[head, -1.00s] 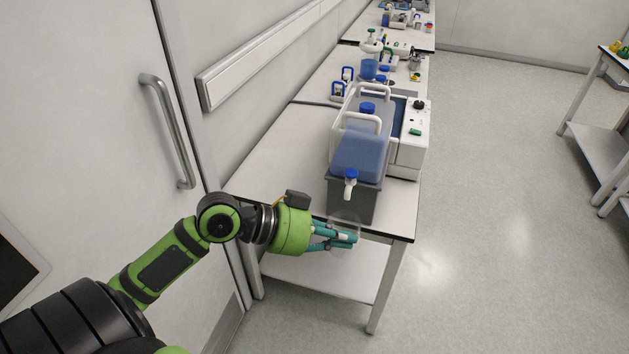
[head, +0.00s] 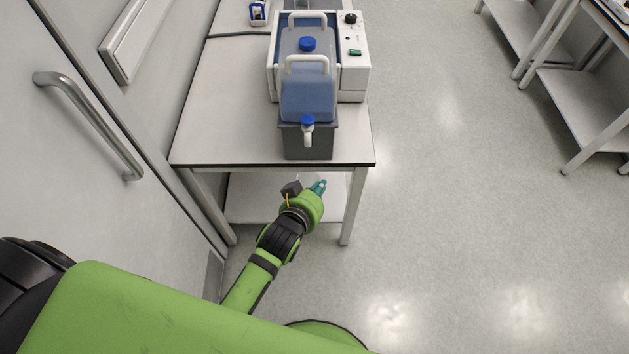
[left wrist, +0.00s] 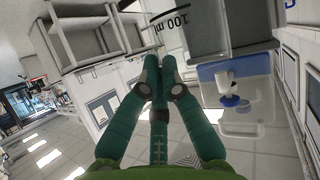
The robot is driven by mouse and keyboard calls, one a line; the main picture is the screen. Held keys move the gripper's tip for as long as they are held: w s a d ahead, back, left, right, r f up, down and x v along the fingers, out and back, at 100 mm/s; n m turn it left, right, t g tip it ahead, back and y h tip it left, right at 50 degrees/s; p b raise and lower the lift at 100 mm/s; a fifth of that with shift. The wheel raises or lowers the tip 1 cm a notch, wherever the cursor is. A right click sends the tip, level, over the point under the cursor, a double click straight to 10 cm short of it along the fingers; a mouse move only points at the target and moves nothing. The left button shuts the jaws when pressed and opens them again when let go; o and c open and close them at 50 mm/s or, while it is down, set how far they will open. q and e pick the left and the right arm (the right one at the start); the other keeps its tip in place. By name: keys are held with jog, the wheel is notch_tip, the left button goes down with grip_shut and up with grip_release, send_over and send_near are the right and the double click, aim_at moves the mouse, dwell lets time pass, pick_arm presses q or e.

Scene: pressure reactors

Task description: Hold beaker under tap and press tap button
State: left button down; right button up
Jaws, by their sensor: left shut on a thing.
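The blue-tinted water tank (head: 308,85) stands on a grey block (head: 308,146) at the front of the table. Its white tap (head: 308,137), with a blue button (head: 308,120) on top, faces me. The tap also shows upside down in the left wrist view (left wrist: 226,84). My left gripper (head: 321,186) is in front of the table edge, below the tap in the picture. Its teal fingers are shut on the clear beaker, whose 100 ml mark (left wrist: 172,20) shows in the left wrist view. In the head view the beaker is barely visible. My right gripper is not in view.
The table (head: 225,120) is clear to the left of the tank. A white device with a black knob (head: 350,18) stands behind the tank. A door with a metal handle (head: 90,125) is on the left. The floor (head: 460,220) is open to the right.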

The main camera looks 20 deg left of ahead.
pick_arm(q)
jog(key=shift+w, duration=0.35)
jog(key=shift+w+a, duration=0.1)
jog(key=shift+w, duration=0.2)
jog(key=w+a+b, duration=0.2)
jog(key=w+b, duration=0.1)
jog(key=w, duration=0.3)
jog(key=shift+w+r, duration=0.2)
jog(key=shift+r, duration=0.05)
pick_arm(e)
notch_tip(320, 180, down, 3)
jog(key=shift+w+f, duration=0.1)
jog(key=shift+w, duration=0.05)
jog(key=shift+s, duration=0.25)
